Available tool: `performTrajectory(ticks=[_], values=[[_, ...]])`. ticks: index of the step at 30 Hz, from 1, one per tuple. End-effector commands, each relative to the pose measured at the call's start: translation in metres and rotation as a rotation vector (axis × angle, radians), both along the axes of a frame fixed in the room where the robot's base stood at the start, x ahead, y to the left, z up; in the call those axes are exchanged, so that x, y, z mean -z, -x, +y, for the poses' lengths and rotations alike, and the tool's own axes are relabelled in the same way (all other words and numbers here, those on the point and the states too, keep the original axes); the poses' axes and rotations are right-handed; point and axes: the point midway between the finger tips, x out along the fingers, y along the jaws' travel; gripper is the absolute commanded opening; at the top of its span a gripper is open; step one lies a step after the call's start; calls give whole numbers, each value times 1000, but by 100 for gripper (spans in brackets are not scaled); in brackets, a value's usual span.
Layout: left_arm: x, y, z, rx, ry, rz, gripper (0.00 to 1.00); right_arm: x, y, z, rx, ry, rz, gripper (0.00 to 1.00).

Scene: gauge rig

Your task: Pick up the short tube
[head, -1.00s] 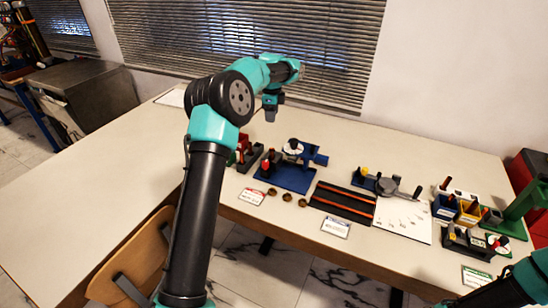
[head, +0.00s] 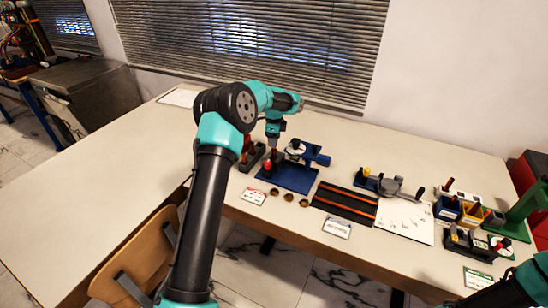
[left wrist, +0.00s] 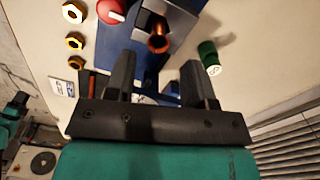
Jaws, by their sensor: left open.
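A copper-coloured tube (left wrist: 158,40), apparently the short tube, stands in the grey-and-blue fixture (left wrist: 178,18) in the left wrist view. A green cylinder (left wrist: 208,56) is to its right. My left gripper (left wrist: 157,66) is open, with the tube showing beyond the gap between its fingers and nothing held. In the head view my left gripper (head: 273,143) hangs over the blue fixture plate (head: 292,178) near the red-topped parts; the tube is hard to make out there. My right gripper is out of view; only part of that arm shows at bottom right.
Several brass rings (head: 275,190) lie on the table in front of the blue plate. A black rack with orange strips (head: 345,204), a white sheet (head: 408,221) and small bins (head: 447,206) stand to the right. The table's left side (head: 90,205) is clear.

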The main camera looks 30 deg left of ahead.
Motion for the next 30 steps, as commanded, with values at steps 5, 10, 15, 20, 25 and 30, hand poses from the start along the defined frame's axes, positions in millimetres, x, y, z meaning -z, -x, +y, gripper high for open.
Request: performTrajectory(ticks=[5,10,15,20,25,30], values=[[5,0,0,0,-1,-2,49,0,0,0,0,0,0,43],[4,0,0,0,0,-1,49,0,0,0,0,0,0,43],[12,1,0,1,0,1,49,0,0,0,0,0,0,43],[33,2,-1,1,0,2,49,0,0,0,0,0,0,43],[53,2,-1,0,1,1,49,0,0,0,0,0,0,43],[56,2,-1,0,2,-2,49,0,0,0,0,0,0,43]])
